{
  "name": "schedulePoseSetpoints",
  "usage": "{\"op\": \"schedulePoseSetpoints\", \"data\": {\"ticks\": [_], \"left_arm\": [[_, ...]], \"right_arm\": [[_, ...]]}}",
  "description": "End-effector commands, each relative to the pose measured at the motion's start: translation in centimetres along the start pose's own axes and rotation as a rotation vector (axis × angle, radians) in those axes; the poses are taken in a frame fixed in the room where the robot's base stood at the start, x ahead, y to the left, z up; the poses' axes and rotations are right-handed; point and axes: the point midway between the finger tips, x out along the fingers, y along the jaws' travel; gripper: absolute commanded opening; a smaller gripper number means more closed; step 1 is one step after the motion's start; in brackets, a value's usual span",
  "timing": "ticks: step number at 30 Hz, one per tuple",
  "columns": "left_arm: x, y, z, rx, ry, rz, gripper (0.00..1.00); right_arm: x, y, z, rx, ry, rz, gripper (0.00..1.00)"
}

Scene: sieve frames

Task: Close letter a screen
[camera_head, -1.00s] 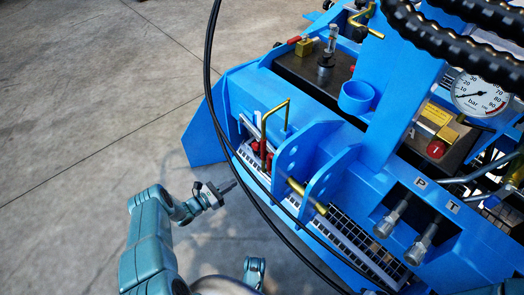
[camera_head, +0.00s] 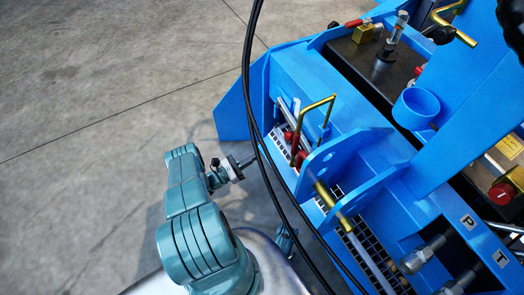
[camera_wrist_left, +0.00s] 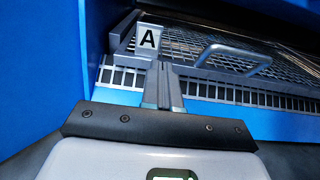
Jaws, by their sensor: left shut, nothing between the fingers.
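In the left wrist view a mesh screen (camera_wrist_left: 205,50) in a grey frame sits inside the blue housing. A white plate with a black letter A (camera_wrist_left: 149,39) is at its left corner, and a grey bar handle (camera_wrist_left: 240,60) is on its front. My left gripper (camera_wrist_left: 163,85) is shut and empty, its fingertips in front of and just below the A plate. Whether they touch the frame cannot be told. In the head view my left gripper (camera_head: 247,161) is beside the machine's front edge, partly behind black cables. The A plate cannot be made out there.
The concrete floor (camera_head: 90,100) at left is clear.

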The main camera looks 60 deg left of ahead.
Motion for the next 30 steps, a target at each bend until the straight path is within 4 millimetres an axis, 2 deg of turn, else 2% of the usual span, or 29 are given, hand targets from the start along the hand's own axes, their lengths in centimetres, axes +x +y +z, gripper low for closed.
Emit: {"op": "schedulePoseSetpoints", "data": {"ticks": [9,15,21,30], "left_arm": [[7.0,-0.1,-0.1,0.0,-0.001,-0.004,0.0],[10.5,0.0,-0.1,0.0,-0.001,-0.005,0.0],[12.2,0.0,-0.1,-0.001,0.0,-0.004,0.0],[12.4,0.1,-0.1,-0.001,0.001,-0.003,0.0]], "right_arm": [[0.9,0.3,-0.5,-0.004,0.02,-0.001,0.43],[1.6,0.5,-0.9,-0.008,0.038,-0.001,0.43],[1.9,0.6,-1.2,-0.01,0.047,-0.002,0.43],[1.9,0.6,-1.2,-0.011,0.049,-0.002,0.43]]}}
